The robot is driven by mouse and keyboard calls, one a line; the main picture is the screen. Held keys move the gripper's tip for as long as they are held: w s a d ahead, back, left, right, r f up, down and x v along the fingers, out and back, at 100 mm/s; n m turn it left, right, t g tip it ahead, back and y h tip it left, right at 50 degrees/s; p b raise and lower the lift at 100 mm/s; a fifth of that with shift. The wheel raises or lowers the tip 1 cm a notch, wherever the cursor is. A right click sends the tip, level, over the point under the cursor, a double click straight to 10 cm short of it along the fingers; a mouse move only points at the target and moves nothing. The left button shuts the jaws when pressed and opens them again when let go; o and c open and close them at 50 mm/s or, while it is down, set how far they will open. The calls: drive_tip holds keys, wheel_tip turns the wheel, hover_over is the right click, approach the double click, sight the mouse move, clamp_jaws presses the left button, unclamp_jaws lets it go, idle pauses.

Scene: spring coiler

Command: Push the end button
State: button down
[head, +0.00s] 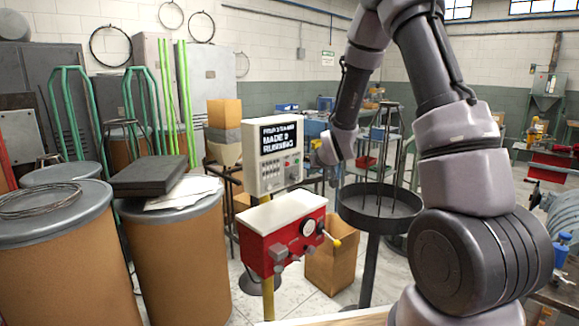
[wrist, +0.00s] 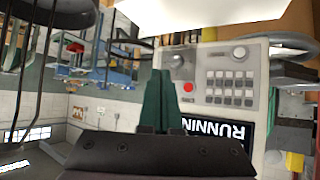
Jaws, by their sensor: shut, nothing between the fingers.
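The control panel (head: 272,180) is a pale grey box with a dark screen (head: 278,138) that has white text ending in "RUNNING". In the wrist view the panel (wrist: 215,62) appears upside down, with a red button (wrist: 188,87), a round dark knob (wrist: 178,60), a grey knob (wrist: 240,52) and a grey keypad (wrist: 230,88). No label naming the end button is readable. My gripper (wrist: 160,72) has its dark green fingers shut together and empty. Its tips overlap the panel's edge beside the red button in the picture; contact cannot be told. In the head view my arm's end is just right of the panel.
A red machine box (head: 285,235) with a white top stands below the panel. A round dark tray on a stand (head: 380,212) is to the right. Drums (head: 175,250) fill the left. A cardboard box (head: 332,265) sits on the floor behind.

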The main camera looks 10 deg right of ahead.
sight(288, 164)
drive_tip(key=w+a, duration=0.5)
drive_tip(key=w, duration=0.2)
idle(0.5)
drive_tip(key=shift+w+a, duration=0.15)
drive_tip(key=shift+a, duration=0.1)
idle(1.7)
drive_tip(key=shift+w+a, duration=0.1)
drive_tip(key=shift+w, duration=0.15)
drive_tip(key=shift+w+a, duration=0.2)
drive_tip(key=shift+w, duration=0.1)
idle(0.6)
idle(0.4)
drive_tip(key=shift+s+d, duration=0.4)
drive_tip(key=shift+s, duration=0.25)
